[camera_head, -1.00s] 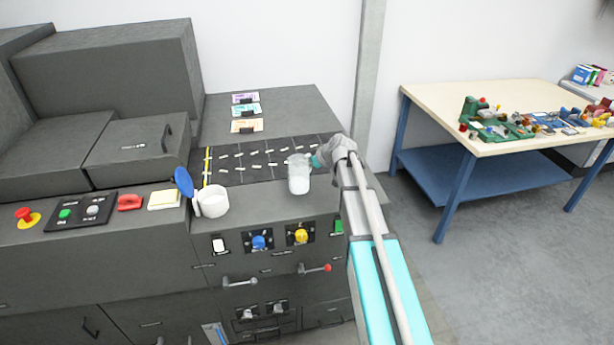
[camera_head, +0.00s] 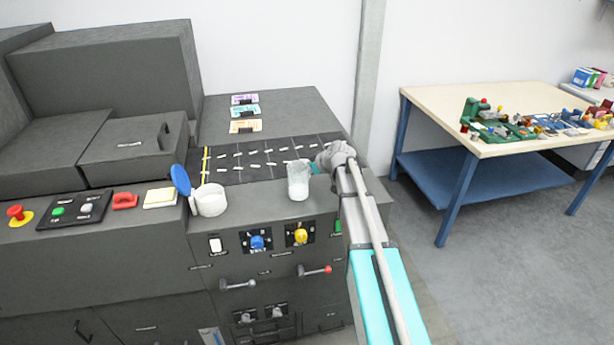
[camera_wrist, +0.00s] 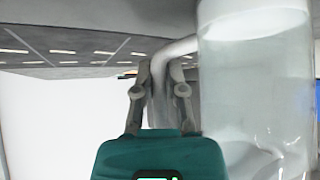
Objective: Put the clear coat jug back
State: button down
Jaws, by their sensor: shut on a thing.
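The clear coat jug (camera_head: 298,180) is a translucent, whitish vessel in the head view, at the front right of the dark machine top. In the wrist view the jug (camera_wrist: 255,95) fills the right side, with pale liquid low in it. My gripper (camera_head: 318,164) reaches in from the right. In the wrist view my gripper (camera_wrist: 160,85) is shut on the jug's handle, with a finger on each side. The jug looks upright. I cannot tell whether its base touches the surface.
Behind is a dark marked strip (camera_head: 265,160) with small white pieces, then several coloured cards (camera_head: 245,112). A cluttered workbench (camera_head: 440,105) stands at right.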

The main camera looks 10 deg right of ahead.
jog(key=shift+f, duration=0.15)
jog(key=c, duration=0.7)
grip_release()
jog(key=shift+r, duration=0.25)
jog(key=shift+p+v, duration=0.85)
jog(key=shift+v, duration=0.15)
jog(key=p+v, duration=0.7)
jog(key=v, duration=0.3)
jog(key=shift+f, duration=0.1)
jog(key=shift+s, duration=0.1)
